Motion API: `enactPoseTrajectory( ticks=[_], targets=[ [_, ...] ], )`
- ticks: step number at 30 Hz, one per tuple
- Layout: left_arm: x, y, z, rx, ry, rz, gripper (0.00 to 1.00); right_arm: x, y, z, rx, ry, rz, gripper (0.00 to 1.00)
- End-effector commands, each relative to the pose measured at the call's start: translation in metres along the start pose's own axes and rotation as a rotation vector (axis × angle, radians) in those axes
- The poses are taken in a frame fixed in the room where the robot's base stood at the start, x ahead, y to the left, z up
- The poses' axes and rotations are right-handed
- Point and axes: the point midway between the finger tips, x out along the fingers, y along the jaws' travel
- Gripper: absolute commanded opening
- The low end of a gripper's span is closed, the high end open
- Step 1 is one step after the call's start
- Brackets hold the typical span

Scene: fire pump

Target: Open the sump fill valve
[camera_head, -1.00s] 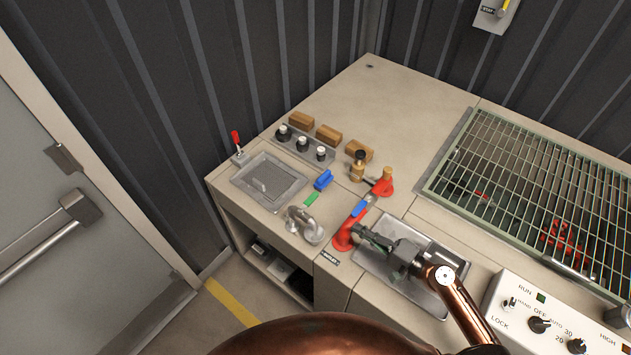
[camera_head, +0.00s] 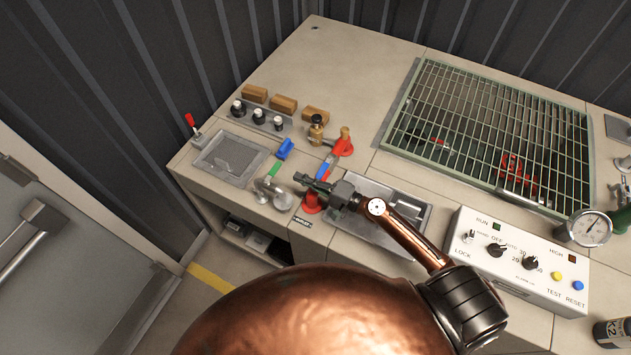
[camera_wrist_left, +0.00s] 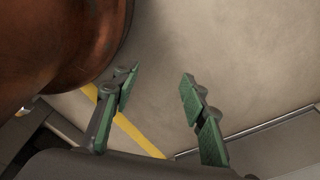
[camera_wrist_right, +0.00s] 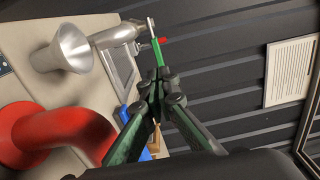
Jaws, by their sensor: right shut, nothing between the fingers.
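A silver pipe fitting with a flared mouth (camera_head: 272,193) carries a green lever (camera_head: 268,173). In the right wrist view the green lever (camera_wrist_right: 158,58) rises just beyond my fingertips, and the flared mouth (camera_wrist_right: 62,50) is at upper left. A red curved pipe (camera_head: 312,203) with a blue lever (camera_head: 327,166) stands beside it. No label readable here tells which lever is the sump fill valve. My right gripper (camera_head: 302,181) is shut and empty, over the bench near the green lever; contact cannot be told. My left gripper (camera_wrist_left: 158,80) is open and empty above the floor.
A brass fitting (camera_head: 316,130), a blue block (camera_head: 285,148) and a red-handled switch (camera_head: 191,125) are close by. A sunken tray (camera_head: 228,157) is at left, a green grating (camera_head: 480,135) and control panel (camera_head: 515,255) at right. The back of the bench is clear.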

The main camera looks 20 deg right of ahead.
Motion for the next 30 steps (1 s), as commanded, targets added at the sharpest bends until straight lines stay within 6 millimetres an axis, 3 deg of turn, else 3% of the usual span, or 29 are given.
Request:
enactPoseTrajectory(
  ticks=[3,9,23,30],
  targets=[
    [-0.012,0.000,0.009,-0.003,-0.012,0.000,0.40,0.023,-0.004,0.000,0.000,-0.001,-0.002,0.00],
    [-0.019,0.001,0.019,-0.005,-0.025,0.001,0.40,0.047,-0.002,0.000,0.001,-0.001,-0.001,0.00],
    [-0.019,0.000,0.008,-0.003,-0.012,0.000,0.40,0.054,0.001,0.000,0.001,0.000,0.000,0.00],
    [-0.008,0.001,0.010,-0.003,-0.013,0.000,0.40,0.069,0.003,-0.008,0.000,0.000,0.000,0.00]
  ],
)
